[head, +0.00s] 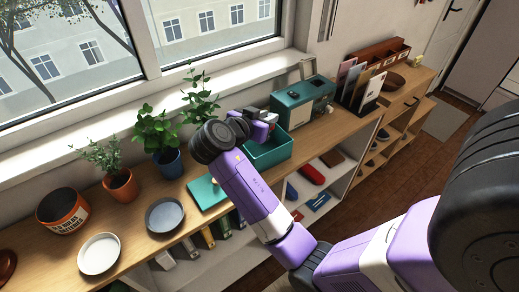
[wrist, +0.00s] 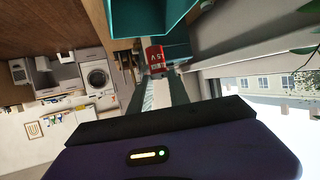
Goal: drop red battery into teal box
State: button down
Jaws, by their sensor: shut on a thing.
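My gripper (wrist: 157,78) is shut on the red battery (wrist: 156,56), which has pale lettering and sits between the fingertips in the wrist view. The teal box (wrist: 150,14) shows just past the battery at the top of that view. In the head view the open-topped teal box (head: 268,157) stands on the wooden shelf top, and my gripper (head: 264,119) is above its back-left side. The battery is not clear in the head view. I cannot tell whether it is fully over the opening.
A teal appliance (head: 302,101) stands behind the box. A plant in a blue pot (head: 167,163), a teal flat item (head: 207,194) and a grey-blue bowl (head: 165,214) are to the left. An upright file holder (head: 360,91) is to the right. The window is behind.

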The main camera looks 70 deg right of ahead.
notch_tip(320, 180, down, 5)
jog(key=b, duration=0.3)
jog(key=shift+f, duration=0.2)
jog(key=c, duration=1.1)
grip_release()
jog(key=shift+c, duration=0.2)
jog(key=b+v, duration=0.1)
jog(key=v, duration=0.6)
jog(key=shift+a+r, duration=0.15)
jog(key=shift+a, duration=0.2)
jog(key=shift+w, duration=0.2)
